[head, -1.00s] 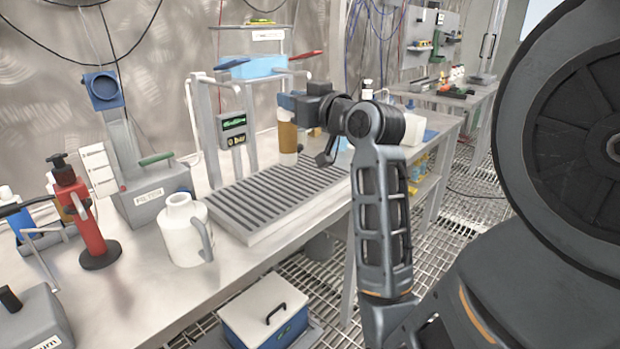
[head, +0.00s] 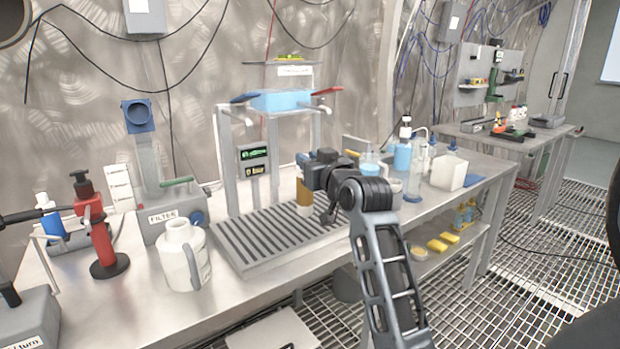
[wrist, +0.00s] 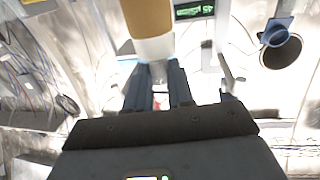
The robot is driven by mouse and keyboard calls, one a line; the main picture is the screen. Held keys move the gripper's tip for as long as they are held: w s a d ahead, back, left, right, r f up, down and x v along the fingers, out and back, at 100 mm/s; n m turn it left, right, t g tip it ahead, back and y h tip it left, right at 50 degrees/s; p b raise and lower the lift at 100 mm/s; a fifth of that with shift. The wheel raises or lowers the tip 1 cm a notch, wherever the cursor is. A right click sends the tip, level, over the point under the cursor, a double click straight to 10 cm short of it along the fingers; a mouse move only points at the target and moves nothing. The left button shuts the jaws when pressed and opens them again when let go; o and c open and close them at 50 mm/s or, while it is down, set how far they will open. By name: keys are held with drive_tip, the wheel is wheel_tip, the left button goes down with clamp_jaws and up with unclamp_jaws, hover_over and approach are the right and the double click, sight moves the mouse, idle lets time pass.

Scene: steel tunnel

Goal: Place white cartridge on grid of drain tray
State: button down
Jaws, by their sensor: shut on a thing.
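The cartridge (head: 304,193) is a cylinder with a tan-brown band and a white end. My gripper (head: 312,179) is shut on it. In the wrist view the cartridge (wrist: 151,28) rises beyond the two fingers (wrist: 157,78), its white end toward them. The drain tray (head: 262,237) is a grey slotted grid on the bench. In the head view the cartridge looks upright over the tray's back right part. I cannot tell whether its bottom touches the grid. My gripper and wrist hide part of it.
A white jug (head: 184,254) stands left of the tray, with a filter box (head: 170,217) behind it. A stand with a green display (head: 254,153) rises behind the tray. Bottles and a white container (head: 449,172) stand to the right. The left front of the grid is clear.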

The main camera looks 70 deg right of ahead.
drive_tip(key=shift+f, duration=1.9)
drive_tip(key=shift+f+b, duration=0.15)
drive_tip(key=shift+b, duration=0.15)
drive_tip(key=c, duration=1)
unclamp_jaws()
drive_tip(key=v, duration=1.2)
